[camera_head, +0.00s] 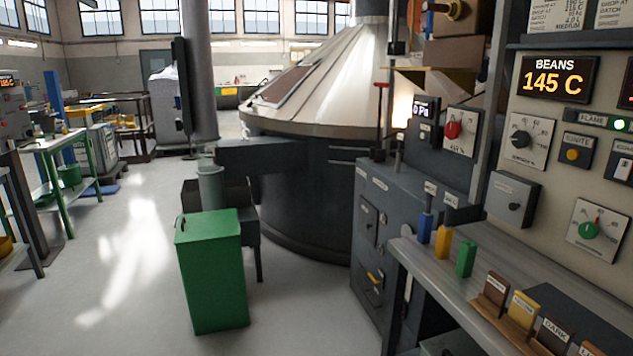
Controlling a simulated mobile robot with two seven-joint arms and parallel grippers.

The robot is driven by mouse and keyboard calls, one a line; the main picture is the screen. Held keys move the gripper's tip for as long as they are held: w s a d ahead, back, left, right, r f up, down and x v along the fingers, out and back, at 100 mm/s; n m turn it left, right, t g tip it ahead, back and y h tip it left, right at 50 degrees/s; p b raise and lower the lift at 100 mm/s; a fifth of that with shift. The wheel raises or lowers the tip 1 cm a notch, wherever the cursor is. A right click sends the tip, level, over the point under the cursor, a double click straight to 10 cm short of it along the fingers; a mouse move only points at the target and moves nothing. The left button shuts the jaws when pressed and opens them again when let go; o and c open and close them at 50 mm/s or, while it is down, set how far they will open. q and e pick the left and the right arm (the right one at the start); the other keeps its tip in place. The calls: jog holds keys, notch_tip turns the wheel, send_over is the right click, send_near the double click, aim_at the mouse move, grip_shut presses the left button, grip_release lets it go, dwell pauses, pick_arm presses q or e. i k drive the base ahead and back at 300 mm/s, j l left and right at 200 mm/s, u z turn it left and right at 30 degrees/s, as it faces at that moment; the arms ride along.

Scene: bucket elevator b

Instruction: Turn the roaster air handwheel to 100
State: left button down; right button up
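A red round knob or handwheel (452,130) sits on a white dial plate at the right of centre, on the dark machine beside the control panel. Its label is too small to read for sure, and so is its setting; it may be the roaster air handwheel. A small dark display (423,112) just left of it reads what looks like "0 Pa". Other dials are a black knob (519,139) and a green knob (589,230) on the panel to the right. Neither of my grippers is in view.
The control panel shows a "BEANS 145 C" display (556,79). A shelf (455,285) with coloured blocks and labelled cards juts out below it. A green bin (211,270) stands on the floor at centre left. A big cone-topped vessel (330,75) stands behind. Floor at left is open.

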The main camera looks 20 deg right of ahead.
aim_at(452, 129)
jog(key=i, duration=1.15)
